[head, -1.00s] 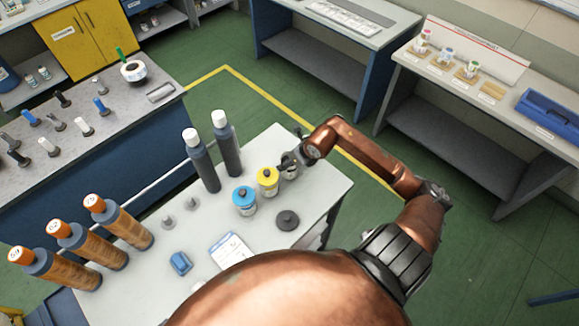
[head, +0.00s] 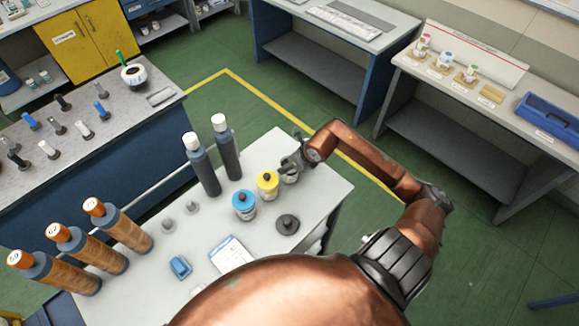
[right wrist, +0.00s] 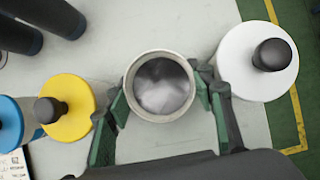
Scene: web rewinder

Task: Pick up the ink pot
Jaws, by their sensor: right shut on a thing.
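An open round pot (right wrist: 160,85) with a pale rim and a grey, shiny inside is between the green-padded fingers of my right gripper (right wrist: 160,112), seen from above in the right wrist view. The gripper is shut on it. In the head view my right gripper (head: 291,161) is at the table's far right, and the pot is partly hidden below it. A yellow-lidded pot (head: 267,183) and a blue-lidded pot (head: 245,204) stand to its left. A white-lidded pot (right wrist: 258,60) is on the other side in the wrist view. My left gripper is not in view.
Two dark bottles with white caps (head: 228,150) stand behind the pots on the light table (head: 320,190). A dark knobbed disc (head: 287,224), a blue block (head: 180,267) and a card (head: 230,254) lie nearer. Orange-capped bottles (head: 125,226) stand at the left.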

